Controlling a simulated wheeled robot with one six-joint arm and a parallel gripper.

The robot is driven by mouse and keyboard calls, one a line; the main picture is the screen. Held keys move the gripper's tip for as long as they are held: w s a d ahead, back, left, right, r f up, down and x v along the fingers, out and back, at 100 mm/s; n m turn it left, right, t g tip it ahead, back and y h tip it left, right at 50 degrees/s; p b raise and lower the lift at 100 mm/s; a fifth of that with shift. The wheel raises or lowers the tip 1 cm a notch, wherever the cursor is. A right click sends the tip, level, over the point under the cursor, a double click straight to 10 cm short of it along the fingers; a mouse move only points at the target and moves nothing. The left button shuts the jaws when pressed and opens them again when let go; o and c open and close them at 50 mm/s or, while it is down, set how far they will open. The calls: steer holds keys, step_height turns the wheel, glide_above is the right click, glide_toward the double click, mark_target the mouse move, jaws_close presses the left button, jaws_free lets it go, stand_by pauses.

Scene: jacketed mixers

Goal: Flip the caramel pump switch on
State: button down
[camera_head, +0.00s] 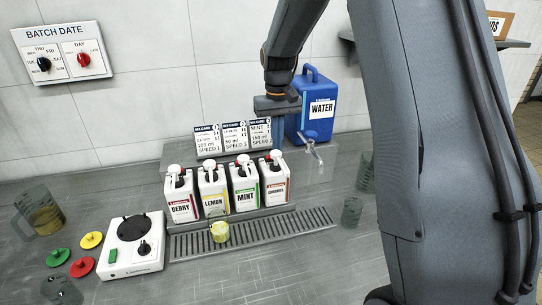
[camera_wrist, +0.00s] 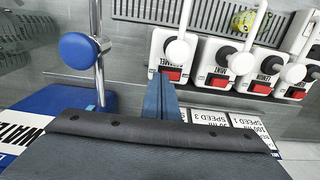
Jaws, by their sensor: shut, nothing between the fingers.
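The white caramel pump bottle (camera_head: 275,183) stands at the right end of a row of syrup bottles. I cannot tell if the switch is on or off. My gripper (camera_wrist: 163,82) is shut and empty. Its blue fingertips are right at the left part of the caramel switch and hide some of it. I cannot tell whether they touch. In the head view my gripper (camera_head: 277,143) points down behind the caramel bottle.
Mint (camera_head: 245,190), lemon (camera_head: 213,193) and berry (camera_head: 180,198) bottles stand left of caramel, with similar red switches. Recipe cards (camera_head: 234,138) stand behind them. A blue water container (camera_head: 318,108) with a tap is close on the right. A yellow-filled cup (camera_head: 219,232) sits in front.

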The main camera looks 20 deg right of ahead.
steer(key=shift+f+b, duration=0.3)
steer(key=shift+f, duration=0.55)
stand_by(1.0)
steer(key=shift+r, duration=0.15)
step_height(320, 180, up, 7)
steer(key=p, duration=0.5)
stand_by(0.3)
steer(key=shift+s, duration=0.1)
steer(key=s+a+f+t, duration=0.1)
steer(key=s+f, duration=0.1)
steer(key=s, duration=1.1)
steer(key=s+a+f+t, duration=0.1)
steer(key=s+t, duration=0.1)
steer(key=s, duration=1)
step_height(320, 180, down, 9)
steer(key=g+b, duration=0.1)
steer(key=b, duration=0.6)
steer(key=shift+g+b, duration=0.3)
